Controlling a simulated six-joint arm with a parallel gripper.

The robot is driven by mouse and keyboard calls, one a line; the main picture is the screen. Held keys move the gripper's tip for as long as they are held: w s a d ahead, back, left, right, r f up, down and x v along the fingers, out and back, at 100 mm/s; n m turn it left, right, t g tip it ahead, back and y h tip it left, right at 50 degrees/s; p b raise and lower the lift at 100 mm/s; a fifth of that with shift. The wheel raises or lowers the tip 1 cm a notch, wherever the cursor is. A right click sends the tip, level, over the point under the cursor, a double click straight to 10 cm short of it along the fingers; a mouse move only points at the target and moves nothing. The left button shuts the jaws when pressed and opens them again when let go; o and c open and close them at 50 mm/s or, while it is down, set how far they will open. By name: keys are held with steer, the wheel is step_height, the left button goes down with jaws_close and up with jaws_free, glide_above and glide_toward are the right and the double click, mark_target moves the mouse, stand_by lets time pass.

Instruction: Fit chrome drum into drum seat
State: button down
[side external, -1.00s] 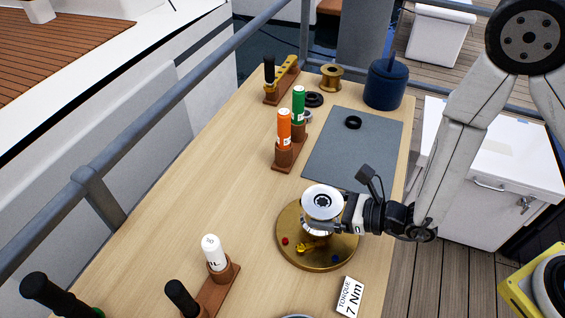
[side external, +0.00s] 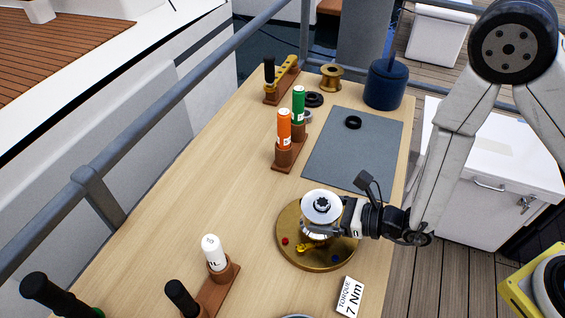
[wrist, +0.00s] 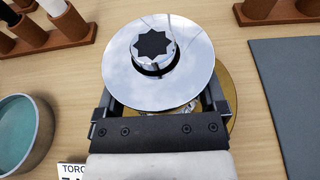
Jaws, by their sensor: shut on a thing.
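The chrome drum (side external: 321,205) is a shiny disc-topped piece with a dark star-shaped socket in its raised hub. It also shows in the wrist view (wrist: 190,55), filling the upper middle. My gripper (side external: 322,230) is shut on the drum, with one finger on each side below the top flange. The drum is upright over a round brass base (side external: 288,252), which carries a red dot, a blue dot and a small gold part (side external: 304,248). The drum seat is hidden under the drum and my gripper. I cannot tell whether the drum touches the base.
A white bottle (side external: 214,252) in a wooden holder stands front left. Orange (side external: 284,128) and green (side external: 299,104) bottles stand behind. A torque card (side external: 350,297) lies in front. The wood between is clear.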

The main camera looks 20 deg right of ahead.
steer(key=shift+f, duration=0.25)
jaws_free()
steer(key=shift+f, duration=0.15)
steer(key=shift+d, duration=0.1)
steer(key=shift+v, duration=3.65)
